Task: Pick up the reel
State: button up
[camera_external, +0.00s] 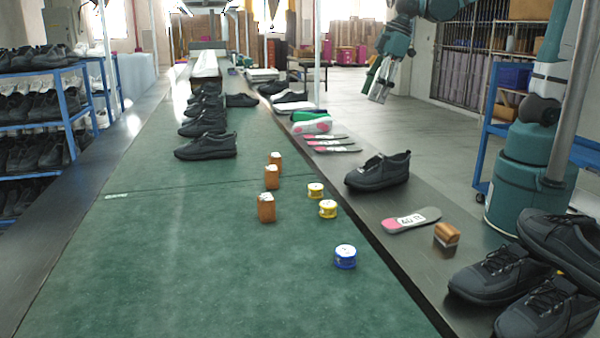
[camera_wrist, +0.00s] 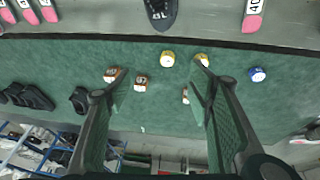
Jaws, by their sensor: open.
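Several small reels stand on the green belt. One blue reel (camera_external: 345,257) is nearest the camera in the external view. Two yellow reels, a nearer one (camera_external: 328,209) and a farther one (camera_external: 315,190), stand beyond it. In the wrist view the blue reel (camera_wrist: 257,74) lies right of my right finger. One yellow reel (camera_wrist: 168,60) shows between the fingers; the other (camera_wrist: 202,60) is at the right fingertip, partly covered. My gripper (camera_external: 380,88) hangs high at the back right in the external view, apart from the reels. Its fingers (camera_wrist: 160,78) are spread and empty.
Several brown wooden blocks (camera_external: 266,208) stand left of the reels. Black shoes (camera_external: 205,147) line the belt farther back. The dark side ledge holds a shoe (camera_external: 378,171), an insole (camera_external: 411,220) and a wooden-handled brush (camera_external: 446,235). The near belt is clear.

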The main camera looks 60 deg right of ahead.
jog(key=w+a+f+n+g, duration=0.1)
jog(key=a+f+n, duration=0.3)
jog(key=a, duration=0.9)
jog(key=n+g+h+b, duration=0.2)
jog(key=n+g, duration=0.1)
jog(key=n, duration=0.4)
send_over(344, 251)
notch_tip(344, 251, down, 22)
jog(key=shift+d+f, duration=0.1)
jog(key=shift+f, duration=0.1)
jog(key=shift+f, duration=1.25)
